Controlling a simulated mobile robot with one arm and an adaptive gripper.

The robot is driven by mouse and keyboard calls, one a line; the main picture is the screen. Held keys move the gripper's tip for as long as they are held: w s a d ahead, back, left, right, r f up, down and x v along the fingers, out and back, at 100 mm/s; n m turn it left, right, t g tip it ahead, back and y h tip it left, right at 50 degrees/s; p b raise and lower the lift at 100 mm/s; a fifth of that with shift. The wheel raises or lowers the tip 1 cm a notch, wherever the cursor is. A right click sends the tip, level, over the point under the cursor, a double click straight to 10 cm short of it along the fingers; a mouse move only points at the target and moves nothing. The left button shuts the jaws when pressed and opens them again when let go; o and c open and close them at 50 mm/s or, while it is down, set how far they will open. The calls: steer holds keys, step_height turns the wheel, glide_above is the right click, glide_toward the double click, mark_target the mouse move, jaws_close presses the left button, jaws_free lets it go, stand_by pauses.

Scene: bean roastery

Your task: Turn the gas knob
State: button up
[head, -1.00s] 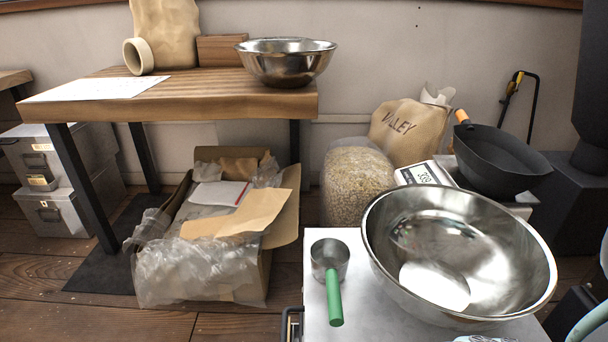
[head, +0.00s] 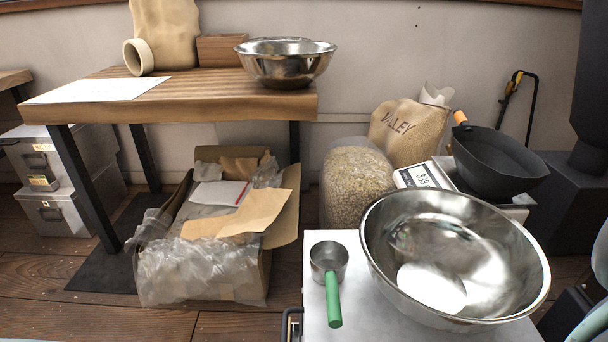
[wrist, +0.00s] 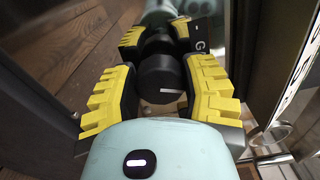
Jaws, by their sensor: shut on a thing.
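The gas knob (wrist: 160,80) is a round black knob with a short white mark on its face, in the middle of the wrist view. My gripper (wrist: 157,60), with yellow ribbed pads on black fingers, is shut on it, one finger on each side. The white mark lies nearly level in the picture. A black part with a white letter G (wrist: 202,48) shows just beyond the right finger, the rest of its lettering hidden. The knob and the fingers do not show in the head view.
A large steel bowl (head: 520,292) and a green-handled scoop (head: 333,300) stand on a white surface at the front right. A dark pan (head: 497,168) is behind. A wooden table (head: 200,100) stands at left. In the wrist view, bright metal fittings (wrist: 270,135) lie close at right.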

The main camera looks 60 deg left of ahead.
steer(key=shift+a+n+p, duration=0.1)
steer(key=shift+n+p, duration=1)
steer(key=shift+n, duration=1.2)
steer(key=shift+f, duration=0.15)
steer(key=o, duration=1.2)
steer(key=v, duration=1.2)
